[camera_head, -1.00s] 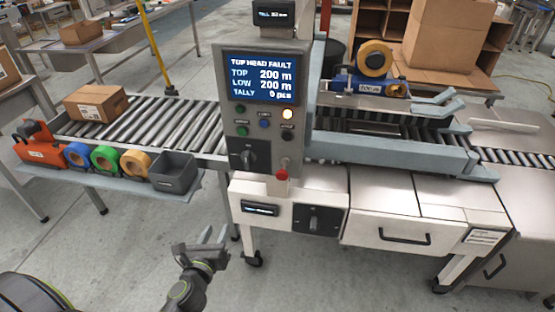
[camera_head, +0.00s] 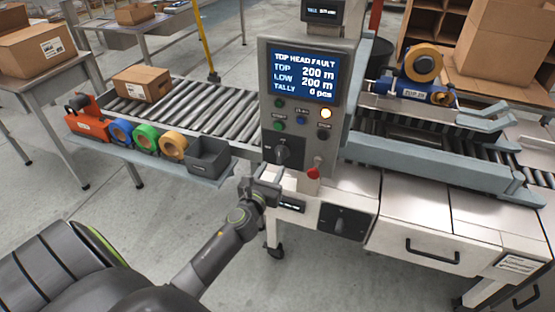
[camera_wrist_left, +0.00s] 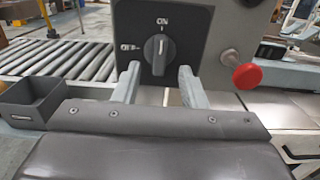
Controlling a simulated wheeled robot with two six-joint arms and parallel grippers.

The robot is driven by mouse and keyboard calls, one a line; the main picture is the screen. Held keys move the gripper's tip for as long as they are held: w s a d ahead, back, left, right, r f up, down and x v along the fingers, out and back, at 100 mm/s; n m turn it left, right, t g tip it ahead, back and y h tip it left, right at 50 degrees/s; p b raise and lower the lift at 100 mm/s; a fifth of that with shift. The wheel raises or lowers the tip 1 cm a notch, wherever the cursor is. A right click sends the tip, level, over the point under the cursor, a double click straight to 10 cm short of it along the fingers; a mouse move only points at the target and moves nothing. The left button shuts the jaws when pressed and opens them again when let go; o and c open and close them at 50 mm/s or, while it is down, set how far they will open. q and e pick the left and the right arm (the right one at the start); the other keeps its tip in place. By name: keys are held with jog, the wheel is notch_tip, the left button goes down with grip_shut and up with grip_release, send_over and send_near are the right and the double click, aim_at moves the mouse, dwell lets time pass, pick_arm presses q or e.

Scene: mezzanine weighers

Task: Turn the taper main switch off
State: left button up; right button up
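The taper's control panel (camera_head: 293,125) carries a black rotary switch (camera_head: 284,152). In the left wrist view the switch knob (camera_wrist_left: 159,48) stands upright, pointing at ON; OFF is marked to its left. My left gripper (camera_head: 266,177) is open just in front of and below this switch. In the left wrist view its two fingers (camera_wrist_left: 160,72) stand apart on either side of the knob's lower end, with nothing between them; contact is not clear. A second black rotary switch (camera_head: 341,222) sits lower on the white taper body. My right gripper is not in view.
A red mushroom button (camera_head: 313,173) sits right of the switch. The screen (camera_head: 303,75) reads TOP HEAD FAULT, and a lamp (camera_head: 326,113) glows below it. A grey bin (camera_head: 209,155) and tape rolls (camera_head: 146,137) stand on a side shelf to the left.

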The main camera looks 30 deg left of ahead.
aim_at(279, 157)
pick_arm(q)
jog(key=shift+x, duration=2.8)
jog(key=shift+c, duration=0.2)
grip_shut()
